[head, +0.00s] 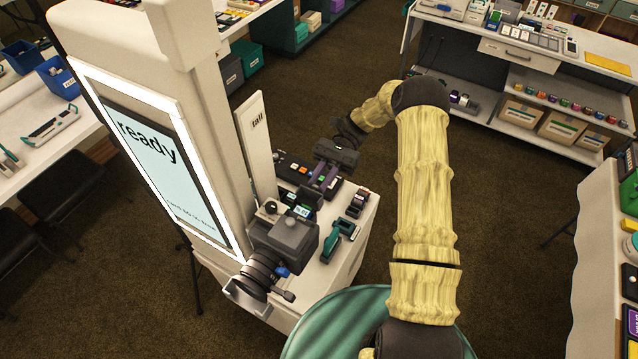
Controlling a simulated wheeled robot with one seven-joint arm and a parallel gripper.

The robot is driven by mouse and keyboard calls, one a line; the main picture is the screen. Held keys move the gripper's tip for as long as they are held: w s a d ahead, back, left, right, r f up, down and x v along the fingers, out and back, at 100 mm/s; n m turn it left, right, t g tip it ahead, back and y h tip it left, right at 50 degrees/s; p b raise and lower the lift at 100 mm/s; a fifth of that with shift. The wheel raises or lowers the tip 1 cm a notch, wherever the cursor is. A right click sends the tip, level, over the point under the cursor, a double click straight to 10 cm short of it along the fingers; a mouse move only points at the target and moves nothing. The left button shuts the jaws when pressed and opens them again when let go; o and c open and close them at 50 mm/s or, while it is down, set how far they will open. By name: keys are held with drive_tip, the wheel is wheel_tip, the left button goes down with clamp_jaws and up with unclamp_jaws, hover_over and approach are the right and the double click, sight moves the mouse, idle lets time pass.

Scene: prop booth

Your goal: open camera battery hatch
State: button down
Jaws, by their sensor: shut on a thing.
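The camera (292,240) is a grey, boxy body with a black lens pointing to the lower left. It stands at the near left of the white stand's top. I cannot make out its battery hatch. My gripper (326,176) is over the far part of the stand top, beyond the camera and apart from it. It is shut on a small purple item (322,178) among dark gear. The fingertips are small and partly hidden, so the exact grip is unclear.
A dark tray (288,166) with coloured buttons and several small devices crowd the stand top. A green-handled tool (338,241) lies right of the camera. A tall panel reading "tall" (257,145) and a lit "ready" screen (165,170) rise on the left.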

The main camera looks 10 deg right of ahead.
drive_tip(key=shift+w+d+f+g+y+b, duration=0.15)
drive_tip(key=shift+w+f+g+y+b, duration=0.05)
drive_tip(key=shift+f+g+y+b, duration=0.35)
drive_tip(key=c, duration=1.3)
unclamp_jaws()
drive_tip(key=shift+c, duration=0.2)
drive_tip(key=shift+r, duration=0.1)
wheel_tip(320, 180, up, 10)
drive_tip(key=b, duration=0.3)
